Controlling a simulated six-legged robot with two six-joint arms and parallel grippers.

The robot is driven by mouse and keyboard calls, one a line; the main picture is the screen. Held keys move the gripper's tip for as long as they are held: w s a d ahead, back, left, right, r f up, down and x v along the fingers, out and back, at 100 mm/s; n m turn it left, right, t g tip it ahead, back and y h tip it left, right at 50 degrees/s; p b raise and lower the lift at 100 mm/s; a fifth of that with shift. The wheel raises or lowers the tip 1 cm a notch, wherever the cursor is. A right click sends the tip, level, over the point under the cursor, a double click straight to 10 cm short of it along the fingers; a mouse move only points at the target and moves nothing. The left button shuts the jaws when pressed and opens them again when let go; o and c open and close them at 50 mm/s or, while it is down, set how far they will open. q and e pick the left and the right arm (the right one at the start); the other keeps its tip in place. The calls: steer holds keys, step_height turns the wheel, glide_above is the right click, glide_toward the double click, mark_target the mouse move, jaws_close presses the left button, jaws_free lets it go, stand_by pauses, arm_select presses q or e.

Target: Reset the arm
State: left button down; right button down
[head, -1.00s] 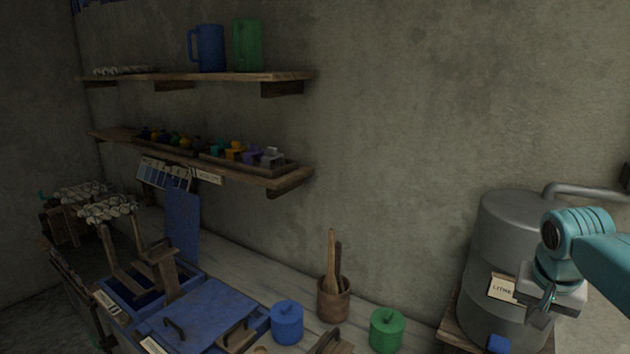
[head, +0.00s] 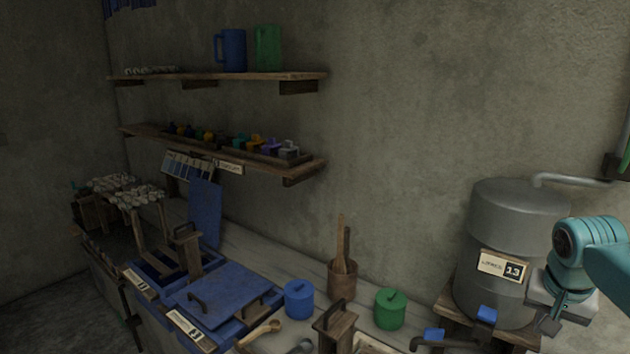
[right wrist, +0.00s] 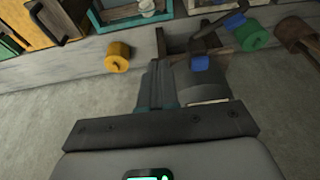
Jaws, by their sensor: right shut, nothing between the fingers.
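My right arm comes in from the right edge in the head view. Its gripper (head: 556,318) hangs in front of the grey metal drum (head: 515,230), fingers pointing down, shut and empty. In the right wrist view the gripper's fingers (right wrist: 157,85) show at the middle, seen along their length, with nothing between them. The drum (right wrist: 200,84) lies beyond them. I cannot tell the exact gap to the drum. My left gripper is not in either view.
A bench holds a blue lidded box (head: 215,300), a blue pot (head: 298,300), a green pot (head: 390,309) and a wooden cup with sticks (head: 342,280). Two shelves stand above, the upper with a blue jug (head: 232,50) and a green jug (head: 267,48). The wall between shelves and drum is bare.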

steer(key=w+a+f+n+y, duration=0.1)
steer(key=w+a+f, duration=0.1)
steer(key=a+f, duration=0.3)
steer(key=w+a+f+n+y, duration=0.1)
steer(key=w+a+f, duration=0.1)
steer(key=f, duration=0.5)
steer(key=s+a+f+n+g+y, duration=0.1)
steer(key=s+a+f, duration=0.2)
steer(key=a+f, duration=0.45)
steer(key=s+a+f+n+y, duration=0.2)
steer(key=a+f, duration=0.3)
steer(key=f, duration=0.6)
steer(key=s+a+f, duration=0.3)
steer(key=s+f, duration=0.1)
steer(key=s, duration=0.2)
steer(key=s+a+f+g, duration=0.1)
steer(key=s+a+f, duration=0.3)
steer(key=s, duration=0.3)
steer(key=s+a+f+y, duration=0.1)
steer(key=s+a+f, duration=0.3)
steer(key=s, duration=0.3)
steer(key=shift+n+g+b, duration=0.3)
steer(key=shift+n+b, duration=0.1)
steer(key=shift+b, duration=0.05)
